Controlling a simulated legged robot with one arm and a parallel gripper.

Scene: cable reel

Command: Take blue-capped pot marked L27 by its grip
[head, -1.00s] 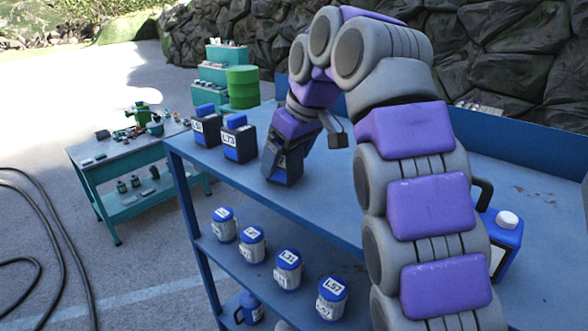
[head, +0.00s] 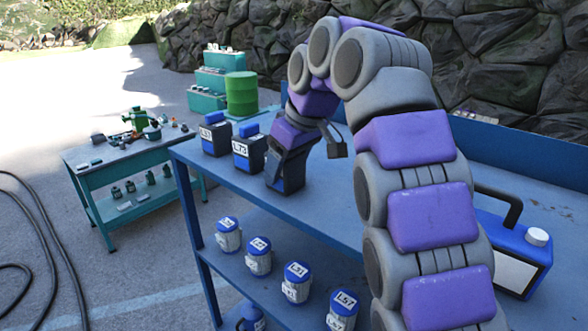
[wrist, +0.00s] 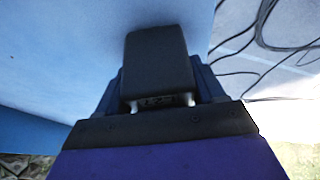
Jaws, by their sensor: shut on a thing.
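Several dark pots with blue caps and white labels stand in a row on the top of the blue bench. The left one (head: 215,138) has a label that looks like L51, and the one beside it (head: 248,152) looks like L73. My gripper (head: 290,150) points down over the third pot (head: 286,181) and is shut on its top. The gripper covers this pot's cap, grip and label, so I cannot read its mark. In the wrist view, a dark gripper part (wrist: 158,65) fills the middle, with dark blue edges of the pot (wrist: 207,82) showing beside it.
White blue-capped pots (head: 297,282) line the lower shelf. A blue can with a white cap (head: 520,255) stands right on the bench (head: 335,205), partly behind my arm. A teal table with tools (head: 120,152) and a green drum (head: 241,93) stand at left. Black cables (head: 40,235) lie on the ground.

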